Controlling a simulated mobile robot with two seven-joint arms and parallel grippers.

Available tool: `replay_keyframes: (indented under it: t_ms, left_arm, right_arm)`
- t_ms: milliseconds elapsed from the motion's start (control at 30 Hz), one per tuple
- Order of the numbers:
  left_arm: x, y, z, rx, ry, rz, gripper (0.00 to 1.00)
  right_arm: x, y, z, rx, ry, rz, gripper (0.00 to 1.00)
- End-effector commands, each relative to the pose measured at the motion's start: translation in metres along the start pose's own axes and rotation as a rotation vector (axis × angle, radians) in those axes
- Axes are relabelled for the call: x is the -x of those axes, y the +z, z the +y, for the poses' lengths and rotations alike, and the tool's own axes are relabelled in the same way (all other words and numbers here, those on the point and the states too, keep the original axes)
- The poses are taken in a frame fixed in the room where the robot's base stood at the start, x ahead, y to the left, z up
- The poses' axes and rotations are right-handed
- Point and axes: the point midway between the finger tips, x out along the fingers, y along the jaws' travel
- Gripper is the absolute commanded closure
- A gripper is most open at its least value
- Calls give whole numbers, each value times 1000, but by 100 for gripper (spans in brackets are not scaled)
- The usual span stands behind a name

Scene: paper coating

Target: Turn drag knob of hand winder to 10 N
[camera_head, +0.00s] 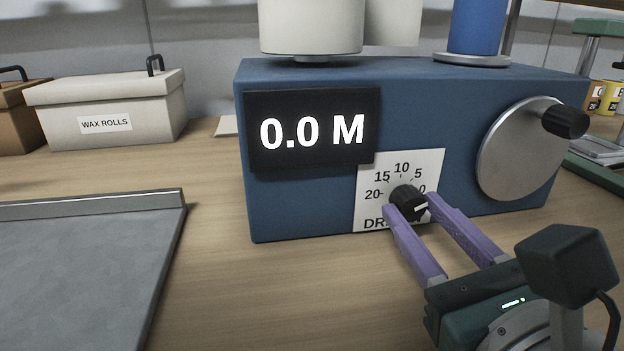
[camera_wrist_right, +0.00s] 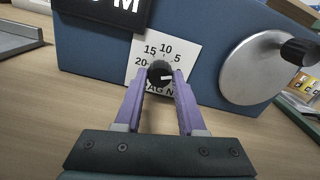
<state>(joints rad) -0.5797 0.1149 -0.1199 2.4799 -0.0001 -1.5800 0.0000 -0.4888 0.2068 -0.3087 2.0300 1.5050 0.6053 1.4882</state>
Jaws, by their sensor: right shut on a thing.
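The hand winder (camera_head: 310,205) is a blue box with a display reading "0.0 M" (camera_head: 312,132). Below the display is a white dial plate (camera_head: 435,160) marked 20, 15, 10, 5 and 0. The black drag knob (camera_head: 408,196) sits in the middle of the plate. Its white mark points right, close to the 0. My right gripper (camera_head: 413,203) is shut on the knob, a purple finger on each side. The right wrist view also shows the knob (camera_wrist_right: 159,71) between the fingertips. The fingers hide the lower part of the plate. My left gripper is not in view.
A silver crank wheel (camera_head: 515,155) with a black handle stands right of the dial. White and blue rolls sit on top of the winder. A white "WAX ROLLS" box (camera_head: 105,100) is at the back left, and a grey tray (camera_head: 80,270) lies front left.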

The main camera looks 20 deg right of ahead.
Motion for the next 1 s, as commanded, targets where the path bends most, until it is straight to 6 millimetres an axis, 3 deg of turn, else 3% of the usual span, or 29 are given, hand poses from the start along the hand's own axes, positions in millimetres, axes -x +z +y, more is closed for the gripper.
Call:
replay_keyframes:
  t_ms: [1000]
  left_arm:
    - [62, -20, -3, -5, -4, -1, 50]
  right_arm:
    - [0, 3, 0, 939, -2, -1, 100]
